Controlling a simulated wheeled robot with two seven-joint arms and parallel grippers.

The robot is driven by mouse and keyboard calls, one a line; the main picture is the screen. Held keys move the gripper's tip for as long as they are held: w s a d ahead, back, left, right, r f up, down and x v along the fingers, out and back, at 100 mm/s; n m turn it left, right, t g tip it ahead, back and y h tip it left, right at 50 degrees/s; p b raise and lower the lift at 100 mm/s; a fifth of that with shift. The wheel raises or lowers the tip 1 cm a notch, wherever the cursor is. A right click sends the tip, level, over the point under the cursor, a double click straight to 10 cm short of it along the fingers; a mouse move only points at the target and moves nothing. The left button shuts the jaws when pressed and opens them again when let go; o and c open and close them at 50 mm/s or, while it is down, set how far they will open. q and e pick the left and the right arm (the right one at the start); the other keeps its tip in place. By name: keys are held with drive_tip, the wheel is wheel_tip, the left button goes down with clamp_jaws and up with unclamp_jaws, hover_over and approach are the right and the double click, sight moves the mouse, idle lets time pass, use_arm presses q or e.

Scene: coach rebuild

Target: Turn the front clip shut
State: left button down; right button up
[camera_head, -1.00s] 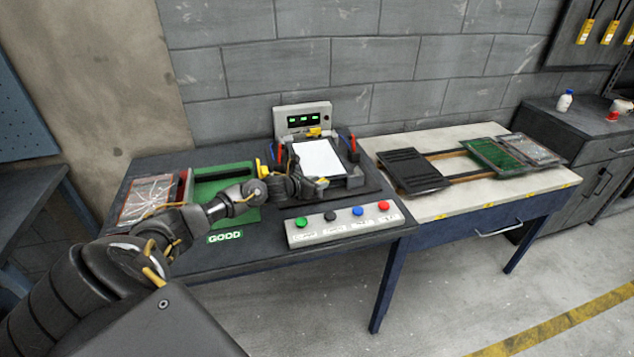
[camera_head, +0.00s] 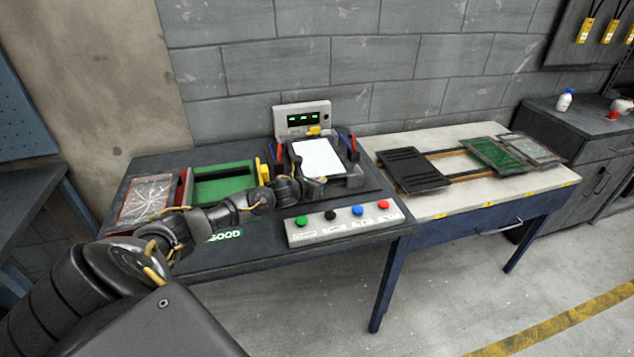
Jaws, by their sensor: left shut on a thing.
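A white panel (camera_head: 319,158) lies in the dark test fixture (camera_head: 358,185) on the dark bench. A yellow clip (camera_head: 314,131) shows at the fixture's back edge and another yellow clip (camera_head: 263,170) at its left side. My left gripper (camera_head: 321,182) is at the fixture's front edge, by the panel's near edge. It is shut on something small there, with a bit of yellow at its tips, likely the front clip. The gripper hides most of that clip, so its angle cannot be told. My right gripper is not in view.
A button box (camera_head: 340,232) with green, black, blue and red buttons stands just in front of the fixture. Red and blue probes flank the panel. A green tray (camera_head: 222,167) and a red-edged tray (camera_head: 128,210) lie left. A display box (camera_head: 303,106) stands behind.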

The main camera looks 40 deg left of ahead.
use_arm(q)
drive_tip(key=n+y, duration=0.1)
drive_tip(key=n+g+y+b, duration=0.1)
drive_tip(key=n+y, duration=0.1)
drive_tip(key=n+y+b, duration=0.1)
drive_tip(key=y, duration=0.1)
drive_tip(key=shift+w+d+f+n+g, duration=0.15)
drive_tip(key=shift+d+n+g, duration=0.15)
drive_tip(key=shift+d, duration=0.1)
drive_tip(key=shift+r+n+g+y, duration=0.2)
drive_tip(key=shift+n+g+y, duration=0.3)
drive_tip(key=shift+n+y, duration=0.4)
drive_tip(key=shift+w+d+r+n+g+y, duration=0.1)
drive_tip(key=shift+r+n+g+y, duration=0.05)
drive_tip(key=shift+n+g+y, duration=0.2)
drive_tip(key=shift+r+n+g+y+p, duration=0.1)
drive_tip(key=shift+n+g+y+p, duration=0.35)
drive_tip(key=shift+n+y+p, duration=0.3)
drive_tip(key=shift+n+g+p, duration=0.3)
drive_tip(key=shift+g+p, duration=0.1)
drive_tip(key=shift+p, duration=0.3)
drive_tip(key=shift+f+n+g+y+p, duration=0.25)
drive_tip(key=shift+n+g+y+p, duration=0.15)
drive_tip(key=shift+p, duration=0.1)
